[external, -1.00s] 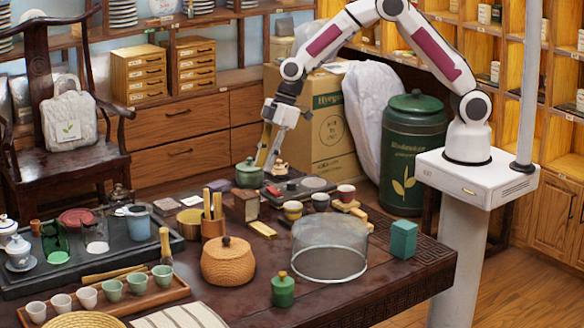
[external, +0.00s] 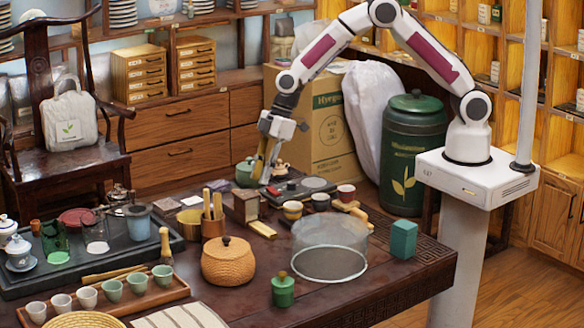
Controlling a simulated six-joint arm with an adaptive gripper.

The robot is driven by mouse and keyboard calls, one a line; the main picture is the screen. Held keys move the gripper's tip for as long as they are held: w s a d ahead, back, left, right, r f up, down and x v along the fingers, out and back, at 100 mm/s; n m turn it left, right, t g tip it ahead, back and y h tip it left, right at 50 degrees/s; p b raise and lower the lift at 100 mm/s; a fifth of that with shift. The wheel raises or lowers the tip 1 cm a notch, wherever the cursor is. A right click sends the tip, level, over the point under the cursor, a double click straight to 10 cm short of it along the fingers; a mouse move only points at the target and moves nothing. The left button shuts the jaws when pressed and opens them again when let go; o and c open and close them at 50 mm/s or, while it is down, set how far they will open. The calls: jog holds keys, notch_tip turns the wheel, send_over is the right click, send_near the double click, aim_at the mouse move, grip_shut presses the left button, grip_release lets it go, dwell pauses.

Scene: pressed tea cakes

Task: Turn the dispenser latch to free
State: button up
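A low dark device (external: 292,195) with a round grey plate (external: 315,183) and a small red part lies near the back edge of the table. It may be the dispenser, but its latch is too small to make out. My gripper (external: 264,181) points down at the left end of this device, in front of a green lidded jar (external: 243,173). Its fingertips are low, close to the tabletop. I cannot tell whether they touch anything or how far apart they are.
A small brown pot (external: 281,168) stands just right of my gripper. A cardboard carton (external: 330,125) and green canister (external: 412,150) stand behind the table.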

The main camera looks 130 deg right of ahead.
jog(key=shift+x, duration=2.05)
grip_shut()
